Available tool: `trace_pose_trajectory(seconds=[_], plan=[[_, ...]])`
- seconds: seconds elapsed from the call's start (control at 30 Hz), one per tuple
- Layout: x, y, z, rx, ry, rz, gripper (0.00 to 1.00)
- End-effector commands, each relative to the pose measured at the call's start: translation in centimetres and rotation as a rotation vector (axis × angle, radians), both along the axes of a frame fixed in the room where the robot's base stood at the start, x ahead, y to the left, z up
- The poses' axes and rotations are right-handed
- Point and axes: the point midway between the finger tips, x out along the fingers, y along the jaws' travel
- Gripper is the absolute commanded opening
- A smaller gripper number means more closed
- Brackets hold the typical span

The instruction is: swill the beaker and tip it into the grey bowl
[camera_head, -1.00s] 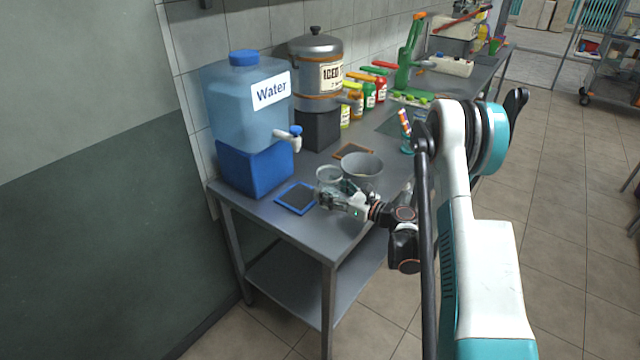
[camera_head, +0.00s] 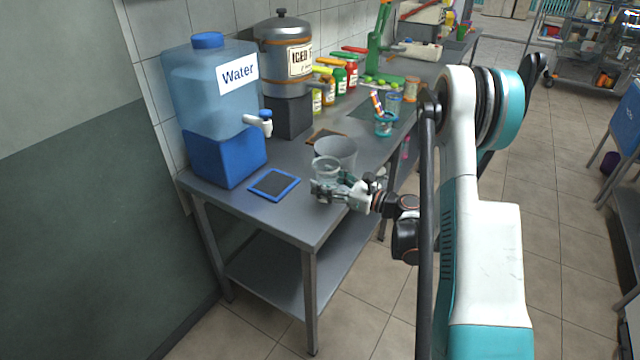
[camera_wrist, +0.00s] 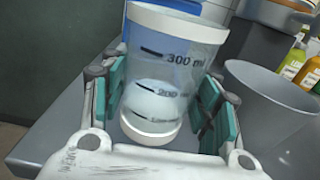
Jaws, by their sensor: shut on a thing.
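My gripper (camera_head: 330,186) is shut on the clear beaker (camera_head: 326,168) above the near part of the table. In the wrist view the beaker (camera_wrist: 170,65) sits between the teal finger pads, slightly tilted. It has black volume marks, and clear liquid seems to reach about the 200 ml mark. The grey bowl (camera_head: 336,150) stands on the table just behind the beaker in the head view. In the wrist view the bowl (camera_wrist: 272,100) is to the right of the beaker, apart from it. The beaker's base is hard to make out in the head view.
A water dispenser (camera_head: 215,105) stands on the left with a blue-framed mat (camera_head: 274,184) in front. An iced tea urn (camera_head: 285,70), several coloured bottles (camera_head: 340,75) and a teal cup of pens (camera_head: 384,125) stand farther back. The table's front corner (camera_head: 300,230) is clear.

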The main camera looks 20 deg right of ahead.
Motion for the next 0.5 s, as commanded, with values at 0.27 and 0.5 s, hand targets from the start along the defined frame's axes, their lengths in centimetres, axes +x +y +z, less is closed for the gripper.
trace_pose_trajectory(seconds=[0.27, 0.5], plan=[[0.9, -1.3, 0.0, 0.0, 0.0, -0.001, 0.24], [1.7, -1.2, 0.0, 0.0, 0.0, 0.002, 0.24]])
